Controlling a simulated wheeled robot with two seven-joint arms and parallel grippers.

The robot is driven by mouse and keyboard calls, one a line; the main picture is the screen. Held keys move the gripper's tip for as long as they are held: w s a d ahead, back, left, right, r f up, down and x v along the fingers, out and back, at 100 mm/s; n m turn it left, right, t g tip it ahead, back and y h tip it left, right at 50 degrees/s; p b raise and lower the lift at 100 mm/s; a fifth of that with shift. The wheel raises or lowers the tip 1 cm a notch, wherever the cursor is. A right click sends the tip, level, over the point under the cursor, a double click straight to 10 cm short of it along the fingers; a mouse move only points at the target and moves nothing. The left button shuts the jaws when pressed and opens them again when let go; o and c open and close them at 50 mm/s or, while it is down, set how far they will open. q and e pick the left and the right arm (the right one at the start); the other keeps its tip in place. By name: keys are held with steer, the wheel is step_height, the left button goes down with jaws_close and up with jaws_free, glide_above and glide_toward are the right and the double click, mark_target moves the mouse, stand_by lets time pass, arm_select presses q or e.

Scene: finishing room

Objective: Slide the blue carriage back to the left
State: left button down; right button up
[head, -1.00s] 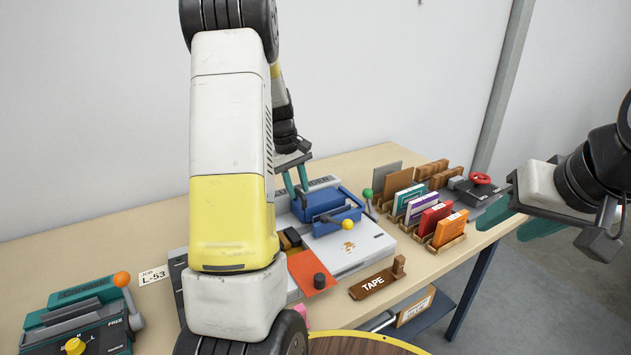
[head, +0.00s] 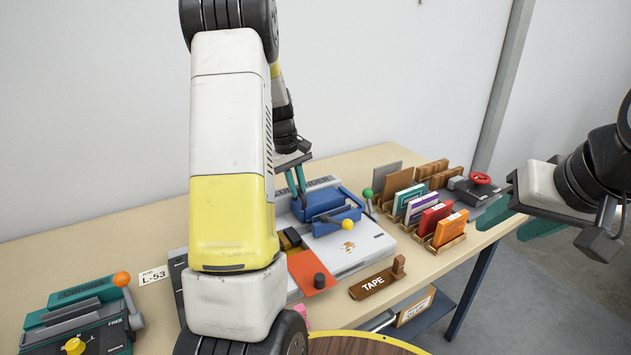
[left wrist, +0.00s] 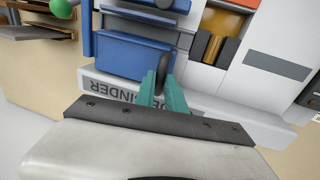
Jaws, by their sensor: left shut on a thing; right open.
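The blue carriage (head: 335,215) sits on the white binder machine (head: 365,250), toward its back and right of its middle in the head view. A yellow ball knob (head: 348,225) is at its front. In the left wrist view, the blue carriage (left wrist: 135,55) is just ahead of the fingers. My left gripper (head: 296,190) reaches down at the carriage's back left. Its teal fingers (left wrist: 163,88) are shut on a dark handle (left wrist: 166,62) beside the carriage, mostly hidden between them. My right gripper (head: 515,215) is open and empty, off the table's right side.
Right of the machine are a green ball lever (head: 367,193) and wooden racks with coloured packs (head: 440,225). A TAPE block (head: 375,283) lies in front. An orange sheet (head: 310,270) is on the machine's left. A teal device (head: 85,320) stands far left. My left arm hides the table's middle.

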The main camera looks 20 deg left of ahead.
stand_by(0.7)
arm_select(q)
steer(key=s+a, duration=1.8)
steer(key=s, duration=0.3)
steer(key=shift+a, duration=0.3)
steer(key=c, duration=1.4)
jaws_free()
step_height(320, 180, up, 8)
steer(key=s+a, duration=0.1)
steer(key=shift+f, duration=0.15)
